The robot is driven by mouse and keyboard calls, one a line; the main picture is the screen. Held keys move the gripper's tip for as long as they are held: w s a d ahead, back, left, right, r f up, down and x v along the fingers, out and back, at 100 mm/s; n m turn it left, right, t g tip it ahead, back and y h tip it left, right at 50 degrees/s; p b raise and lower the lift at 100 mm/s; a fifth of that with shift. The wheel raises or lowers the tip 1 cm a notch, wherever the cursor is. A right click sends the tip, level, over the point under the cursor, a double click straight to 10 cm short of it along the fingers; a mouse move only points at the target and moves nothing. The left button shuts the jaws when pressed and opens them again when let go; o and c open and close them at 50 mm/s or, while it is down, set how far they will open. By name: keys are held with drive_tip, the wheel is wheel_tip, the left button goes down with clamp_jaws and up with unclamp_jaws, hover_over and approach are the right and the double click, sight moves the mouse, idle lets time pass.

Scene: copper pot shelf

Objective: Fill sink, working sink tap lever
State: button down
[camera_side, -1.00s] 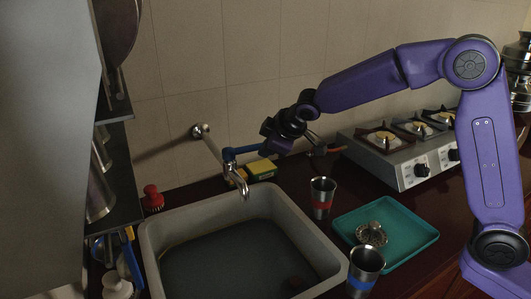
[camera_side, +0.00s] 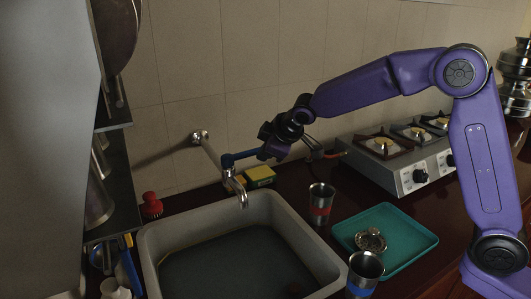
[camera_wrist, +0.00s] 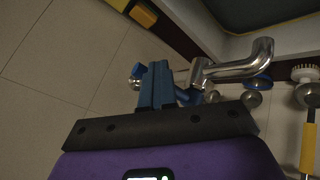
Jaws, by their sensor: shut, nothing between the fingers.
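The chrome sink tap (camera_side: 212,155) comes out from the wall and its spout bends down over the grey sink (camera_side: 165,232). In the wrist view the tap (camera_wrist: 235,70) lies just right of my fingertips. My gripper (camera_side: 228,160) is shut, its blue fingers pointing left at the tap body, just above the spout. In the wrist view my shut gripper (camera_wrist: 157,66) shows its two fingers side by side with nothing between them. A small blue part, possibly the tap lever (camera_wrist: 190,95), is mostly hidden behind them. I cannot tell whether the fingers touch it. No water stream is visible.
A yellow sponge (camera_side: 260,175) lies behind the sink, below my gripper. A steel cup (camera_side: 321,198), another cup (camera_side: 365,272) and a teal tray (camera_side: 400,230) stand right of it. The stove (camera_side: 405,165) is farther right. A dark shelf (camera_side: 122,195) stands at left.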

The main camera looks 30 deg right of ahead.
drive_tip(key=s+d+r, duration=0.4)
drive_tip(key=s+r, duration=0.1)
drive_tip(key=r, duration=0.2)
drive_tip(key=shift+r, duration=0.35)
drive_tip(key=shift+d, duration=0.1)
idle(0.4)
